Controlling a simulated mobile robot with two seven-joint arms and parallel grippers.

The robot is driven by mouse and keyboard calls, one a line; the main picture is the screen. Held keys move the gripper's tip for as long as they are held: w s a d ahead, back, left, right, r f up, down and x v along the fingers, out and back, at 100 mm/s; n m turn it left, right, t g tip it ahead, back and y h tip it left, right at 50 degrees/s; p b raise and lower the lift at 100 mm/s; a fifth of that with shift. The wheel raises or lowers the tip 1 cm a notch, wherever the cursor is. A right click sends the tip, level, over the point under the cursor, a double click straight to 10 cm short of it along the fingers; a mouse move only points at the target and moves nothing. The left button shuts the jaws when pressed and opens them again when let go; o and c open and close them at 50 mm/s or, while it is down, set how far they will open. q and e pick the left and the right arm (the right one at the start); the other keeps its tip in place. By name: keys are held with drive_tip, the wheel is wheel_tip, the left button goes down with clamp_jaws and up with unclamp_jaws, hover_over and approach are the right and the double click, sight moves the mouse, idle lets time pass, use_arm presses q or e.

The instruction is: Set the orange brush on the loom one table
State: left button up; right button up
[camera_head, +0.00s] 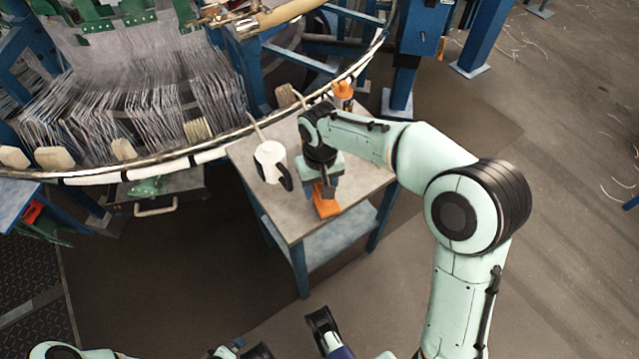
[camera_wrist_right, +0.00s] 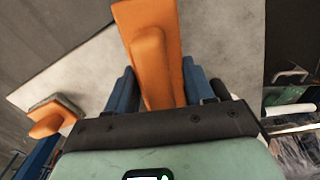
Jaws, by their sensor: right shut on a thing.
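The orange brush (camera_head: 325,207) is in my right gripper (camera_head: 325,188), at the right part of the small grey-topped table (camera_head: 288,222). The gripper points down and is shut on the brush. In the right wrist view the brush (camera_wrist_right: 150,55) stands out between the blue fingers (camera_wrist_right: 155,92), over the grey tabletop (camera_wrist_right: 80,75). The brush is at or just above the tabletop; I cannot tell whether it touches. The gripper and wrist hide part of it. Only parts of my left arm show at the bottom edge; its gripper does not show clearly.
A white jug (camera_head: 270,160) with a black handle stands on the table, left of the gripper. An orange-topped item (camera_head: 343,90) stands behind my right wrist, partly hidden. The loom's curved rim (camera_head: 190,160) passes along the table's back. The table's front left corner is bare.

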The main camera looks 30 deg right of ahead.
use_arm(q)
drive_tip(key=shift+f, duration=0.25)
use_arm(e)
drive_tip(key=shift+f, duration=0.4)
drive_tip(key=o, duration=1.2)
drive_tip(key=shift+o, duration=0.2)
wheel_tip(320, 180, up, 13)
drive_tip(key=p, duration=0.3)
drive_tip(key=shift+r+p, duration=0.15)
drive_tip(key=shift+p, duration=0.25)
use_arm(q)
drive_tip(key=s+d+r+g+h, duration=0.1)
drive_tip(key=s+d+r+g, duration=0.1)
drive_tip(key=s+r, duration=0.3)
drive_tip(key=shift+s+d, duration=0.4)
drive_tip(key=shift+d, duration=0.05)
drive_tip(key=shift+s+f, duration=0.1)
